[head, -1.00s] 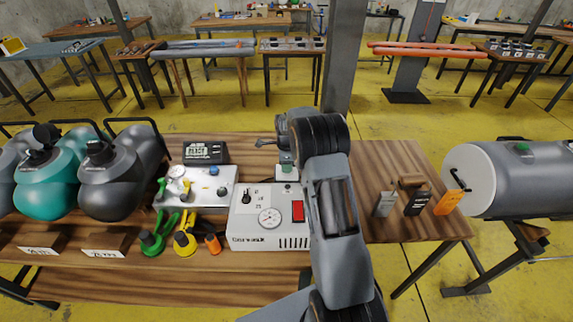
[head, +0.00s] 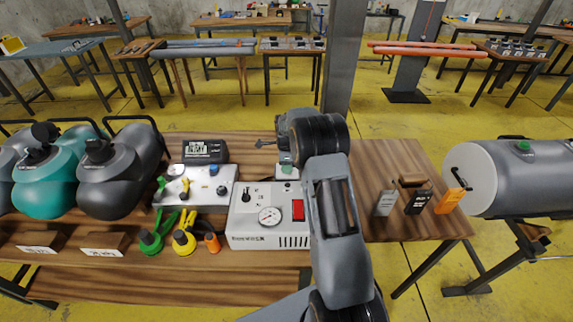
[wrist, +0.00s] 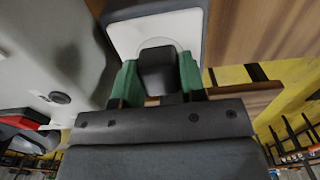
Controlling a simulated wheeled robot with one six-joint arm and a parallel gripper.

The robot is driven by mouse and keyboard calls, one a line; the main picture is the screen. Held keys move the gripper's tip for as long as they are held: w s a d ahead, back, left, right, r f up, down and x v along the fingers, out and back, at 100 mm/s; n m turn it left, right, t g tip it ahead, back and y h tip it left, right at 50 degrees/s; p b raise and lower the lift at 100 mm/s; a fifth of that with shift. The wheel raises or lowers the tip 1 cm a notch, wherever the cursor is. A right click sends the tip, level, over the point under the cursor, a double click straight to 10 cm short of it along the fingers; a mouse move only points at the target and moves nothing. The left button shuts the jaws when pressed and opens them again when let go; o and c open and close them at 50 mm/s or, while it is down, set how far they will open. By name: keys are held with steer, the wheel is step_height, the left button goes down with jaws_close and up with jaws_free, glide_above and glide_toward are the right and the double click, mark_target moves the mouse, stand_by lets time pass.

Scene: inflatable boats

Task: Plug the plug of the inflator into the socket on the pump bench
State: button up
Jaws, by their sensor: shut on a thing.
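My gripper (wrist: 158,84) is shut on a dark plug (wrist: 157,66), held between its two green fingertips in the wrist view. Straight ahead is a white plate with a grey rim, bearing a pale round socket (wrist: 166,41). The plug overlaps the socket and hides most of it; I cannot tell whether it is in or just in front. In the head view my gripper (head: 287,163) is beside the inflator's back right corner, and my arm hides part of it. The inflator (head: 268,230) is a white box with a gauge and a red switch.
Left of the inflator are a silver valve panel (head: 208,191), a small display box (head: 204,151) and green, yellow and orange fittings. Several tags (head: 418,201) stand at the right. A grey tank (head: 510,180) is beyond the bench's right edge. Bare bench top (head: 385,155) lies behind the tags.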

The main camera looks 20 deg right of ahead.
steer(key=shift+f, duration=0.15)
steer(key=o, duration=1)
steer(key=shift+c, duration=0.2)
step_height(320, 180, up, 14)
steer(key=b, duration=0.1)
stand_by(0.4)
